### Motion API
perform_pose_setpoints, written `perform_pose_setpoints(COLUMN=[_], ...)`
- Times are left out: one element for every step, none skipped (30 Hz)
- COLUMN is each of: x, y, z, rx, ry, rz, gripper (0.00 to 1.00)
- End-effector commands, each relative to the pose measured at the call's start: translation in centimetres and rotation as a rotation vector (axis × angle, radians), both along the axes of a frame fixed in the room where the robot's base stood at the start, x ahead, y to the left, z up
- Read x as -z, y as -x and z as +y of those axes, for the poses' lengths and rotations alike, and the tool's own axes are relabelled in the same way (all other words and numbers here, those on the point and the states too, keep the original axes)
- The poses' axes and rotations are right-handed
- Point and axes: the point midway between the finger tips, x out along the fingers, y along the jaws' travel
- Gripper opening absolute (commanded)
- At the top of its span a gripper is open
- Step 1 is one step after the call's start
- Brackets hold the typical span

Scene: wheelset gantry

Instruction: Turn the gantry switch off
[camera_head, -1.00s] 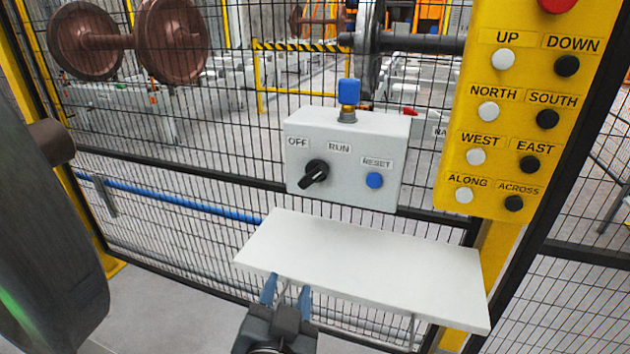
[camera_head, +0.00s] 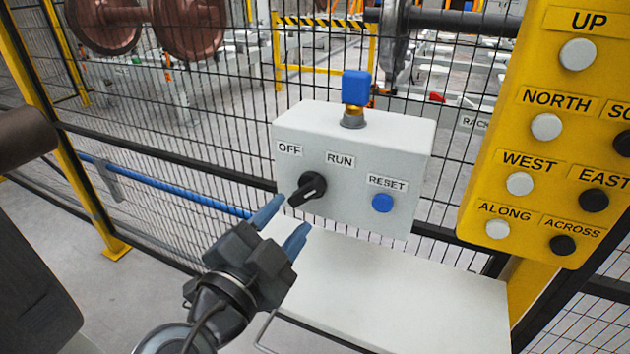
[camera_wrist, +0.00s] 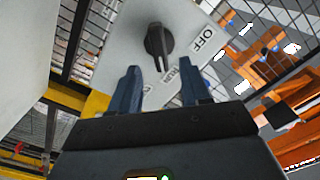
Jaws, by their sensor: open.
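The gantry switch is a black rotary knob (camera_head: 309,187) on the front of a light grey box (camera_head: 345,206), under the labels OFF and RUN. Its handle slants from lower left to upper right, with the upper end towards RUN. My gripper (camera_head: 294,212) is open, its two blue fingers pointing at the knob from the lower left. The fingertips look close to the knob; contact cannot be told. In the wrist view the knob (camera_wrist: 158,40) lies just beyond the gap between the fingertips (camera_wrist: 159,66), with nothing between them.
A blue RESET button (camera_head: 382,203) is right of the knob, and a blue-capped fitting (camera_head: 356,88) tops the box. A white shelf (camera_head: 420,290) lies below. A yellow button panel (camera_head: 500,200) stands at the right. Mesh fence is behind.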

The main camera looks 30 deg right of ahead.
Motion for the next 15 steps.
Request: perform_pose_setpoints(x=[-0.1, -0.2, -0.2, -0.2, -0.2, -0.2, -0.2, -0.2, -0.2, -0.2, -0.2, -0.2, -0.2, -0.1, -0.1], y=[-0.3, -0.5, -0.8, -1.0, -1.3, -1.6, -1.9, -2.2, -2.5, -2.7, -3.0, -3.2, -3.4, -3.6, -3.7], z=[-0.5, -0.8, -1.3, -1.7, -2.1, -2.6, -3.0, -3.4, -3.9, -4.3, -4.6, -5.0, -5.2, -5.5, -5.7], rx=[0.003, 0.003, 0.004, 0.004, 0.004, 0.004, 0.004, 0.004, 0.004, 0.003, 0.003, 0.004, 0.003, 0.001, 0.001], ry=[0.001, 0.001, 0.001, 0.001, 0.001, 0.001, 0.000, 0.000, 0.001, 0.001, 0.001, 0.001, 0.001, 0.001, -0.001], rz=[0.001, 0.001, 0.001, 0.001, 0.000, 0.001, 0.001, 0.001, 0.002, 0.002, 0.002, 0.002, 0.001, 0.001, 0.000], gripper=[0.47, 0.47, 0.47, 0.47, 0.47, 0.47, 0.47, 0.47, 0.47, 0.47, 0.47, 0.47, 0.47, 0.47, 0.47])
